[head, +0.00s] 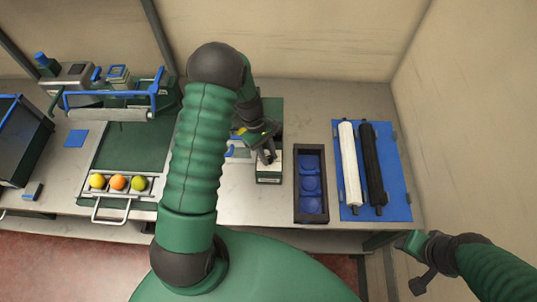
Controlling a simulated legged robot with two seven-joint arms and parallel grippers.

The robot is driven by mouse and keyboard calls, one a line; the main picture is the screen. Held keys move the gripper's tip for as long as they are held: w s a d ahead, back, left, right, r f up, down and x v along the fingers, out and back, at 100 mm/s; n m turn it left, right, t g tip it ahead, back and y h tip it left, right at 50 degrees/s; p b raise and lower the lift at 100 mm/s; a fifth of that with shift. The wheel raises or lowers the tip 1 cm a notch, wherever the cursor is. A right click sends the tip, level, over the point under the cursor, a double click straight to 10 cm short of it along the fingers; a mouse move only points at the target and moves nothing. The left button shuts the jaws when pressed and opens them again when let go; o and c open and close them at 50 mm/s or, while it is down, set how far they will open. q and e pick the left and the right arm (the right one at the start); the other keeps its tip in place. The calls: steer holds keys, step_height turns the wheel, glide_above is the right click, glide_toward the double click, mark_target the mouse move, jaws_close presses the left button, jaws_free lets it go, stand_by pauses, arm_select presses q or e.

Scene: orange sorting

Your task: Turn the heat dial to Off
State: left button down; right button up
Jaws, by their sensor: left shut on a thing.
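My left gripper (267,156) is shut at the top of a small white and green box (269,178) on the bench. The small part between its fingers appears to be the heat dial, but the fingers hide it, and its pointer and markings cannot be read. My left arm crosses the middle of the head view and covers part of the bench. My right gripper (413,262) is at the lower right, off the bench's front edge and away from the box; its finger opening is unclear.
A dark tray with blue compartments (297,184) stands right of the box. A blue mat (398,205) holds a white roller (350,165) and a black roller (373,165). At left, several round fruits (118,182) sit in a rack before a green-bedded machine (130,145).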

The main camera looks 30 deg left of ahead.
arm_select(q)
steer(key=c, duration=1.4)
jaws_free()
steer(key=shift+w+a, duration=0.15)
steer(key=shift+w, duration=0.05)
steer(key=shift+o, duration=1.2)
steer(key=b+v, duration=0.2)
steer(key=v, duration=1.4)
steer(key=shift+a+r, duration=0.25)
steer(key=shift+r, duration=0.05)
steer(key=s+d+f+m+t+y+b, duration=0.2)
steer(key=s+d+f+m+t+y, duration=0.1)
steer(key=s+d+m, duration=0.8)
steer(key=shift+d+f+m+t+y, duration=0.3)
steer(key=shift+d+f+m+y, duration=0.6)
steer(key=shift+d+m, duration=1.1)
